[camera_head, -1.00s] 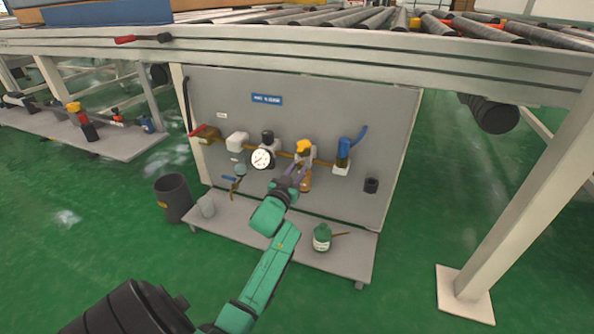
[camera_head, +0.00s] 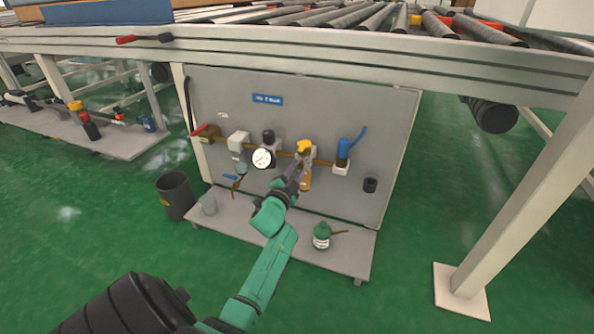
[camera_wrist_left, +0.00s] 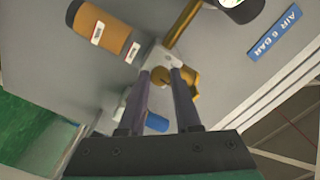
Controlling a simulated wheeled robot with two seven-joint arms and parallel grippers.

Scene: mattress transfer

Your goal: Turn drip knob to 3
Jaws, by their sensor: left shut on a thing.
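The drip knob is the small yellow knob (camera_head: 304,146) atop a white-bodied unit with an amber bowl (camera_head: 306,182) on the grey panel. In the left wrist view the yellow knob (camera_wrist_left: 190,80) shows partly behind the right finger, with a small golden-brown round part (camera_wrist_left: 160,75) between the fingertips. My left gripper (camera_head: 300,166) reaches up from below to the front of this unit. In the left wrist view my left gripper (camera_wrist_left: 161,76) has its two fingers closed around the small round part. The number on the dial cannot be read. My right gripper is not in view.
A pressure gauge (camera_head: 262,158) is just left of the unit, and a blue-topped valve (camera_head: 343,150) is on its right. A green bottle (camera_head: 322,235) stands on the lower shelf (camera_head: 345,262). A dark bin (camera_head: 174,195) stands at left. The roller conveyor frame (camera_head: 400,45) overhangs the panel.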

